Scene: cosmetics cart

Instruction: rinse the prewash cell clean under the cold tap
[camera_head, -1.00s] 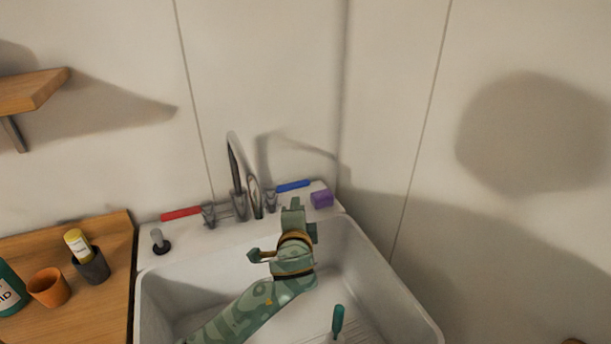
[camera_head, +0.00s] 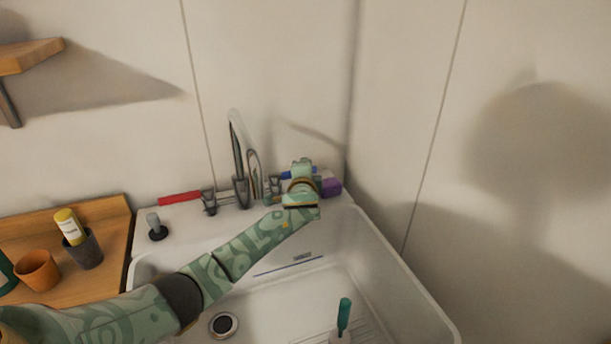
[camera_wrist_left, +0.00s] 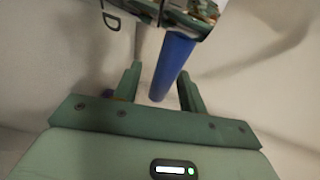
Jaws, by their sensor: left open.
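My left gripper (camera_head: 302,166) is open at the blue tap handle (camera_head: 288,174), right of the spout (camera_head: 237,160), and hides part of that handle. In the left wrist view the blue handle (camera_wrist_left: 174,62) runs between the open fingers of my left gripper (camera_wrist_left: 160,78); I cannot tell whether they touch it. The white sink basin (camera_head: 405,270) lies below, with a dark drain (camera_head: 224,325) at its bottom. No water stream is visible. I cannot tell which part is the prewash cell. My right gripper is not in view.
A purple block (camera_head: 332,187) sits close right of my gripper. The red tap handle (camera_head: 180,198) is on the left. A teal-handled tool (camera_head: 344,312) stands in the basin. An orange cup (camera_head: 38,272) and grey cup (camera_head: 88,250) stand on the wooden counter (camera_head: 115,212).

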